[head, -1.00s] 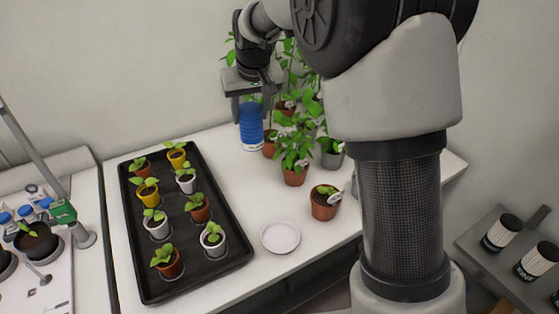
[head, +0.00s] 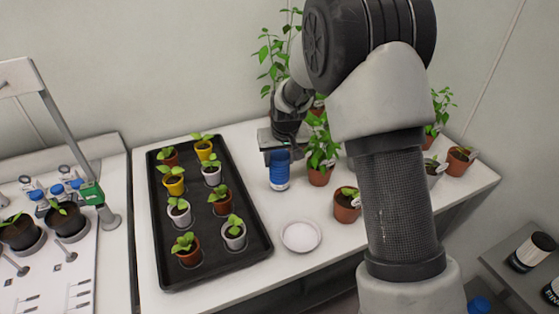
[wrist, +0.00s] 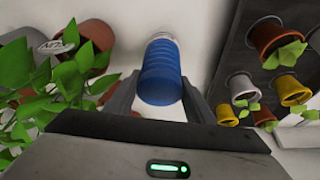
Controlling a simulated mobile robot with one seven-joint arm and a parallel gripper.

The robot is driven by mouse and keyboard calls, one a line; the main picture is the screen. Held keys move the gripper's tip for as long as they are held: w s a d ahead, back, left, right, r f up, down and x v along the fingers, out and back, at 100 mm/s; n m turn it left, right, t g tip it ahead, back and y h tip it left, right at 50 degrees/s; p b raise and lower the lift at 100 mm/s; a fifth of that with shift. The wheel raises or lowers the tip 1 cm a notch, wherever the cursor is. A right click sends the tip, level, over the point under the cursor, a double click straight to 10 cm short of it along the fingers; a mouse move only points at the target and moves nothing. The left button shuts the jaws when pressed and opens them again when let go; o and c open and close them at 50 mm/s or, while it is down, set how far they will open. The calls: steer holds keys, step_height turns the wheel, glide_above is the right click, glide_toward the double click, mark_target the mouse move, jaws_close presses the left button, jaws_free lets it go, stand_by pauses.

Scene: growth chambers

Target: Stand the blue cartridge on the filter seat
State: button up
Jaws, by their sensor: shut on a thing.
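The blue cartridge (head: 280,172) has a ribbed blue body and a white end that points down. It is upright on the white table's back half, right of the black tray; I cannot tell whether it touches the table. My gripper (head: 279,156) is shut on its upper part. In the wrist view the cartridge (wrist: 161,73) sits between the two fingers, its white end away from my gripper (wrist: 160,100). I cannot make out a filter seat with certainty; a white round dish (head: 300,236) lies empty near the table's front edge.
The black tray (head: 262,254) with several small potted seedlings is left of the cartridge. Leafy potted plants (head: 319,176) stand close on its right. A potted seedling (head: 346,205) is near the dish. A white bench (head: 60,275) with pots and blue-capped bottles is far left.

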steer(key=shift+f, duration=0.35)
steer(key=shift+f, duration=0.1)
steer(key=shift+f, duration=0.15)
steer(key=o, duration=1.1)
